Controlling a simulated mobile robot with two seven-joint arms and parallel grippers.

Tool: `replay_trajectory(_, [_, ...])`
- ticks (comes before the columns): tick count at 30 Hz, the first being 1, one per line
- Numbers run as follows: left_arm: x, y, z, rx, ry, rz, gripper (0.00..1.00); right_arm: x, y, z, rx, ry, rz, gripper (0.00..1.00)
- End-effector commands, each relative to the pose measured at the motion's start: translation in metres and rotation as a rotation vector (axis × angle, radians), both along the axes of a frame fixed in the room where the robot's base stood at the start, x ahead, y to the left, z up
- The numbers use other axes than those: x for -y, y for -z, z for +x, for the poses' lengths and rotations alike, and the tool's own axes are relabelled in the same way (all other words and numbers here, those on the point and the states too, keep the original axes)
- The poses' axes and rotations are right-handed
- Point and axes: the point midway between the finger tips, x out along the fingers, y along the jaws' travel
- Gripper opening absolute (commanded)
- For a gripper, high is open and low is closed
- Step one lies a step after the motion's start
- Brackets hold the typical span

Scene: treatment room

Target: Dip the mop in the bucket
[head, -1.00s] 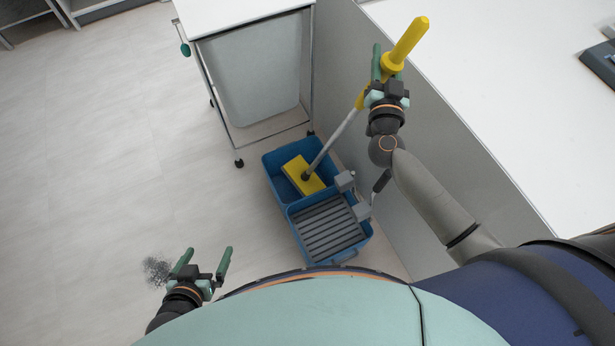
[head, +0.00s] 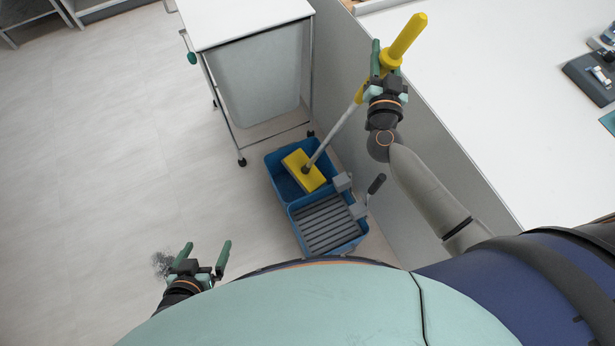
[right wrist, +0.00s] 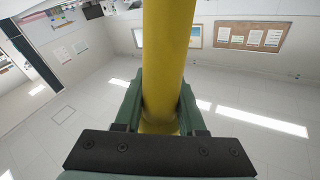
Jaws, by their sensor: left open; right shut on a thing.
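The mop has a yellow handle grip (head: 407,38), a grey shaft (head: 335,136) and a yellow head (head: 298,165). The mop head is over the far compartment of the blue bucket (head: 268,163) and appears within its rim; its exact depth I cannot tell. My right gripper (head: 385,62) is shut on the mop's yellow handle, which also fills the middle of the right wrist view (right wrist: 166,60). The mop leans, its handle end up and to the right. My left gripper (head: 205,252) is open and empty, low at the left, apart from the bucket.
A grey wringer (head: 325,222) covers the bucket's near compartment. A white wheeled cart (head: 255,75) stands behind the bucket. A white counter (head: 480,100) borders the right side. A dark dirt patch (head: 162,263) lies on the floor by my left gripper. The left floor is clear.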

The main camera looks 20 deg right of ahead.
Motion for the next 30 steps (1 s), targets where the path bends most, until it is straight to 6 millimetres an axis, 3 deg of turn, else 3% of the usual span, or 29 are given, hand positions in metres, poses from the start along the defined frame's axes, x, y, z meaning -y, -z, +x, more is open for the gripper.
replay_trajectory(1, [0.000, -0.008, 0.000, -0.001, 0.000, 0.000, 1.00, 0.000, -0.010, 0.000, 0.005, 0.001, 0.004, 0.00])
replay_trajectory(7, [0.000, -0.023, 0.000, -0.001, 0.001, 0.000, 1.00, 0.000, -0.022, 0.000, 0.005, 0.001, 0.003, 0.00])
replay_trajectory(30, [0.001, -0.027, 0.000, 0.000, 0.001, -0.001, 1.00, 0.000, -0.078, 0.000, 0.010, -0.001, 0.005, 0.00])
